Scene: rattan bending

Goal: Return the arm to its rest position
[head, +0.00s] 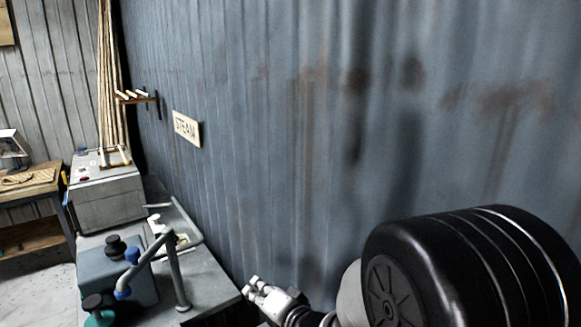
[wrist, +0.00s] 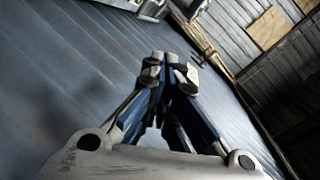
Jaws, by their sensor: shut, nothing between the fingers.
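My gripper (wrist: 172,66) shows in the wrist view, with blue linkages and pale fingertips drawn together. It is shut and holds nothing. It points along the blue-grey corrugated wall (wrist: 85,60), and nothing is seen touching the fingertips. In the head view, my black, rounded arm joint (head: 450,270) fills the lower right in front of the wall (head: 290,130). The rest of the arm is mostly cut off by the bottom edge.
A grey bench (head: 205,285) at lower left carries a blue-grey box (head: 125,268) and a bent grey pipe (head: 178,280). Behind are a pale chest (head: 108,200), tall canes (head: 110,70), a small rack (head: 138,97) and a STEAM sign (head: 187,129). A wooden table (head: 35,190) stands far left.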

